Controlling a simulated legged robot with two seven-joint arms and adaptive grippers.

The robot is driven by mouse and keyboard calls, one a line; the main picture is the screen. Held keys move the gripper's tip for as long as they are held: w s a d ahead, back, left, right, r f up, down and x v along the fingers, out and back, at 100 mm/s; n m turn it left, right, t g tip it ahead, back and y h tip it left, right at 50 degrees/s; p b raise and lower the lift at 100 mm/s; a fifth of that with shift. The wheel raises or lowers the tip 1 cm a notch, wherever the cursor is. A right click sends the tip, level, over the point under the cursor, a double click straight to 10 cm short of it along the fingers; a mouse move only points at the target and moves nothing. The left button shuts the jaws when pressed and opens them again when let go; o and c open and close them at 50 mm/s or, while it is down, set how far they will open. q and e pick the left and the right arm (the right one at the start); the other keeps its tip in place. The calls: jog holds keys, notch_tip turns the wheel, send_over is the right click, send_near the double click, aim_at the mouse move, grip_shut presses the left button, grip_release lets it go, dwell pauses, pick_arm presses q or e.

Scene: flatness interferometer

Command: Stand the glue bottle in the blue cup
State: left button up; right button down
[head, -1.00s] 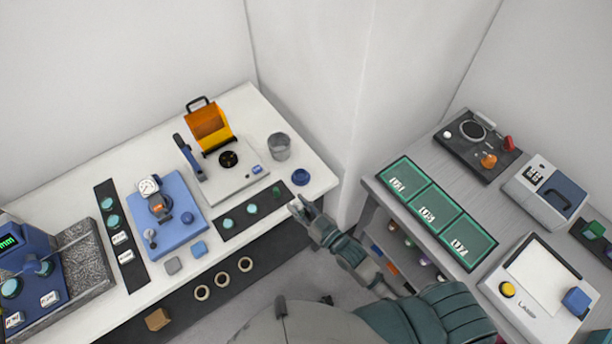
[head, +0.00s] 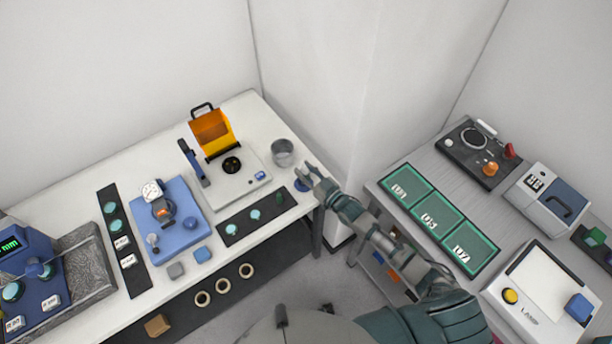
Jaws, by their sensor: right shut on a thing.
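The blue cup (head: 301,186) is a small round blue holder at the right end of the white bench, partly covered by my right gripper. My right gripper (head: 305,174) is at the cup, over or just beside it; I cannot tell whether it touches. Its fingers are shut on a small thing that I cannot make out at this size. I cannot pick out the glue bottle for certain; it may be hidden in the fingers. My left gripper is out of view.
A grey beaker (head: 283,153) stands close behind the cup. A black strip (head: 236,228) with teal discs lies to the left, below an instrument with an orange cover (head: 211,134). A grey bench (head: 417,165) with green numbered trays stands at right, across a gap.

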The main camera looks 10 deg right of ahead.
jog(key=shift+s+a+f, duration=0.2)
jog(key=shift+a+f, duration=0.2)
jog(key=shift+f, duration=0.2)
jog(key=shift+s+a+f, duration=0.2)
jog(key=shift+a+f, duration=0.2)
jog(key=shift+f, duration=0.2)
jog(key=shift+w+f, duration=0.15)
jog(key=c, duration=1)
grip_release()
jog(key=shift+o, duration=0.8)
jog(key=shift+w+d, duration=0.15)
jog(key=shift+d, duration=0.05)
jog(key=shift+w+d, duration=0.1)
jog(key=shift+d, duration=0.35)
jog(key=shift+f, duration=0.1)
jog(key=shift+s+d+f, duration=0.1)
jog(key=shift+s, duration=0.3)
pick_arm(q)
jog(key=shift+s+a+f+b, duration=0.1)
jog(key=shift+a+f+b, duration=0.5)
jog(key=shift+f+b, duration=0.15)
pick_arm(e)
jog(key=v, duration=1.6)
jog(key=shift+s+r, duration=0.3)
jog(key=shift+r, duration=0.1)
